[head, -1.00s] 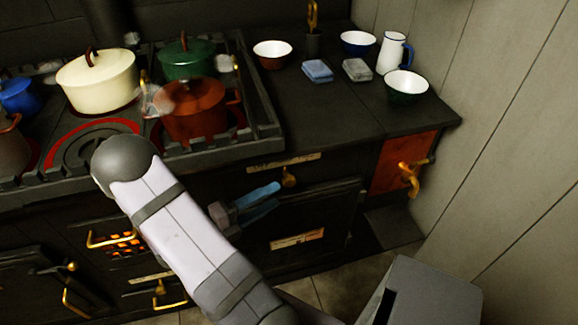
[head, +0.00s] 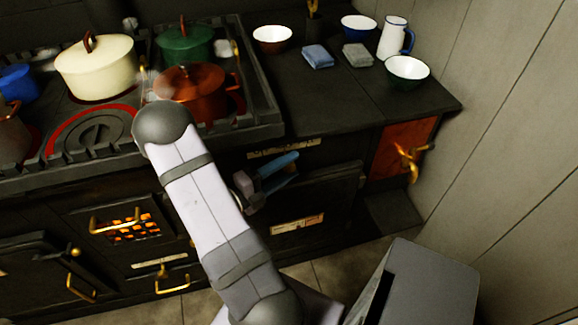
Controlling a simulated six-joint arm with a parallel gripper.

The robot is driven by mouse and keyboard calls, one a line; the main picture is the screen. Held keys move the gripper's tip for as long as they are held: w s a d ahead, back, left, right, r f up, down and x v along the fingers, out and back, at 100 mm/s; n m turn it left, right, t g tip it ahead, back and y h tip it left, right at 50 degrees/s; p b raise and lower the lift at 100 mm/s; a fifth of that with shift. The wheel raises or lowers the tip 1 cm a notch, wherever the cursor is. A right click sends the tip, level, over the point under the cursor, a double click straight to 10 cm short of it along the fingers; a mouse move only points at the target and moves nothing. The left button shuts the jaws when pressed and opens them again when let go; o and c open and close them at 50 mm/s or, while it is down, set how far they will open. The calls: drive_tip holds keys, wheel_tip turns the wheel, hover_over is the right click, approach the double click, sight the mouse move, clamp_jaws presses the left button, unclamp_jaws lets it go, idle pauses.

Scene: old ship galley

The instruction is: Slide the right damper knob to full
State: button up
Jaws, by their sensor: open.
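My gripper (head: 295,167) is open, its two blue fingers pointing right in front of the dark stove front. It is just below a pale label plate (head: 284,148). The small brass damper knob below that plate does not show clearly; the fingers seem to cover it. I cannot tell whether it lies between the fingers or whether they touch it. The knob's travel and end marks are not readable.
A black door with a label (head: 297,223) is below the gripper. A brass tap (head: 412,160) sticks out at the right. Pots, including a rust-red pot (head: 197,92), stand on the railed stove top above. Bowls and a jug (head: 393,38) stand on the right counter.

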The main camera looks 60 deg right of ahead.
drive_tip(key=shift+s+d, duration=0.1)
drive_tip(key=shift+d, duration=0.2)
drive_tip(key=shift+c, duration=0.6)
clamp_jaws()
drive_tip(key=shift+s+d+r+p, duration=0.15)
drive_tip(key=shift+s+d+p, duration=0.15)
drive_tip(key=shift+s+p, duration=0.05)
drive_tip(key=shift+s+d+p, duration=1)
drive_tip(key=shift+s+d, duration=0.9)
drive_tip(key=shift+c, duration=1.1)
unclamp_jaws()
drive_tip(key=o, duration=0.3)
drive_tip(key=shift+s+d, duration=0.1)
drive_tip(key=shift+d, duration=0.05)
drive_tip(key=shift+o, duration=0.2)
